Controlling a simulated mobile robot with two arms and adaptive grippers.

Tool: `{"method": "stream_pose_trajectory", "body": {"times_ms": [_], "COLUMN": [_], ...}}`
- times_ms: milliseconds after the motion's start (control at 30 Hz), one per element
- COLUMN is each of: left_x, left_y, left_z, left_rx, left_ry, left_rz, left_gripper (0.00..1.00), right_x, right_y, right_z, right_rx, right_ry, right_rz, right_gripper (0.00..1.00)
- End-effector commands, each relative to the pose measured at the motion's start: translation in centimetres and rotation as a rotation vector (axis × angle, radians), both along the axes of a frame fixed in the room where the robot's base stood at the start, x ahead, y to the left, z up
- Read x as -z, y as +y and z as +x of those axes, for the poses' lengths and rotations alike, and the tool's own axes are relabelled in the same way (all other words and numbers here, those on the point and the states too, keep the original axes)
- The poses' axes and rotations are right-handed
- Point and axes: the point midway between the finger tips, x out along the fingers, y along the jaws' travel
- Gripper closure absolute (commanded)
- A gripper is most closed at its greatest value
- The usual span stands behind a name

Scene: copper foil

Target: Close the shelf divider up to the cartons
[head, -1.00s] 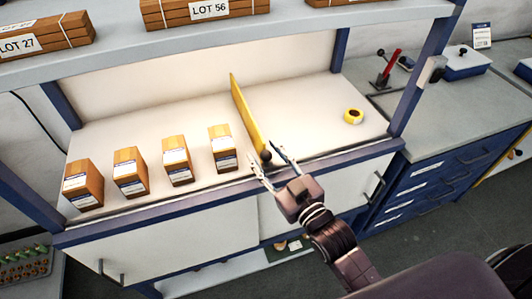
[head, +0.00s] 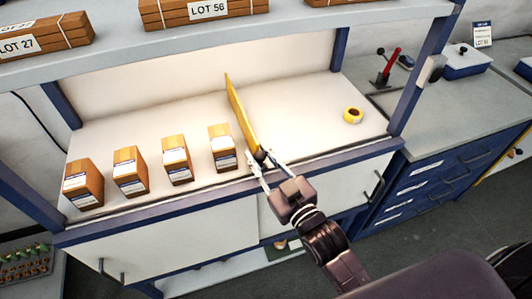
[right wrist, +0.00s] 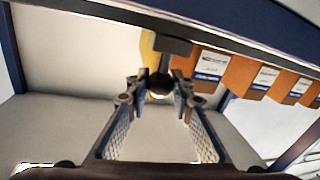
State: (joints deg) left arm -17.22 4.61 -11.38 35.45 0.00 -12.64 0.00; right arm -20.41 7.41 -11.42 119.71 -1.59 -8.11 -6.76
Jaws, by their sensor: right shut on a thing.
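The yellow shelf divider (head: 239,112) stands upright on the white shelf, with a dark round knob (head: 260,154) at its front end. My right gripper (head: 262,160) is shut on the knob at the shelf's front edge. In the right wrist view the knob (right wrist: 160,86) sits between the fingertips, and a strip of the yellow divider (right wrist: 147,48) shows behind. Several brown cartons with white and blue labels stand in a row left of the divider. The nearest carton (head: 222,146) is a small gap away from it. My left gripper is not in view.
An upper shelf (head: 120,48) with wooden lots overhangs the back. Blue posts (head: 415,75) bound the sides. The shelf between divider and tape is clear.

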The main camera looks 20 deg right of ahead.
Motion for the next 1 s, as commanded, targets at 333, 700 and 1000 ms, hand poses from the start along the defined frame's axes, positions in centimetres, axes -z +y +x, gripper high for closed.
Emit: {"method": "stream_pose_trajectory", "body": {"times_ms": [333, 700, 1000], "left_x": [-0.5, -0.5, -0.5], "left_y": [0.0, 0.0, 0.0], "left_z": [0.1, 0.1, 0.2], "left_rx": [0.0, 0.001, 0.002], "left_ry": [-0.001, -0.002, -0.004], "left_rz": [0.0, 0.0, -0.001], "left_gripper": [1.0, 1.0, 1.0], "right_x": [0.1, 0.1, 0.0], "right_y": [3.3, 3.2, 3.1], "right_z": [-0.1, -0.1, -0.2], "right_rx": [-0.003, -0.002, -0.003], "right_ry": [0.005, 0.004, 0.003], "right_rz": [0.002, 0.001, 0.001], "right_gripper": [1.0, 0.6, 0.6]}}
